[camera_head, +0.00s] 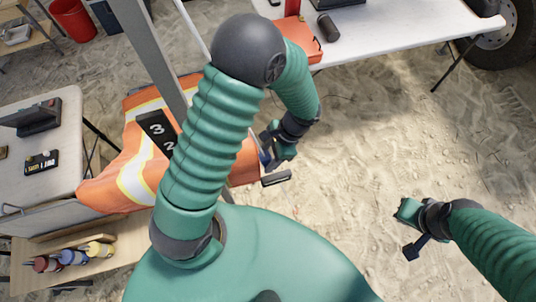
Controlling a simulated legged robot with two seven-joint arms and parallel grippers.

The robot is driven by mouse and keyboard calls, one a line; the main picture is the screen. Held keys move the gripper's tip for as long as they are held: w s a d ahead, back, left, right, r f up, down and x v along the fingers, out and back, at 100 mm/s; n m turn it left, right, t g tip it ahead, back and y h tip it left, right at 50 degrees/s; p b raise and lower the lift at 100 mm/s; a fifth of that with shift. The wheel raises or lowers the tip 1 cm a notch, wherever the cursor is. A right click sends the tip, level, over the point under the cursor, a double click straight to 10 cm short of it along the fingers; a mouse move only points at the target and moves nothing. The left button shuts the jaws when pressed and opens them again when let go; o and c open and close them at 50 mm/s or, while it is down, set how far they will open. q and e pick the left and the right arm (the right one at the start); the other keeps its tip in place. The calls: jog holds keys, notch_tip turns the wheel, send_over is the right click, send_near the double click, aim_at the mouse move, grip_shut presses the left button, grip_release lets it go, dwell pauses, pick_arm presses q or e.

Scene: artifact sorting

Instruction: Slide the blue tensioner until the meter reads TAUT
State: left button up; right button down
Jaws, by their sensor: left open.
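My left gripper (274,148) is open, at the right edge of the orange cloth with reflective stripes. A small blue piece (264,158) shows right beside its fingers; it may be the blue tensioner, but it is mostly hidden, and I cannot tell whether the fingers touch it. A dark bar (276,178) sticks out just below the gripper. No meter reading can be made out. My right gripper (404,214) hangs over bare sand at the right, away from the cloth; its finger state is unclear.
The orange cloth (118,180) hangs by a grey post (160,55) and a black number plate (158,131). A grey table (62,115) stands left, above a shelf with several colored bottles (73,257). A white table (405,22) is at the top.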

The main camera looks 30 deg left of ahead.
pick_arm(q)
jog(key=shift+s, duration=0.25)
jog(key=shift+w+f, duration=0.1)
jog(key=shift+w, duration=0.1)
jog(key=c, duration=0.7)
grip_shut()
dwell(0.4)
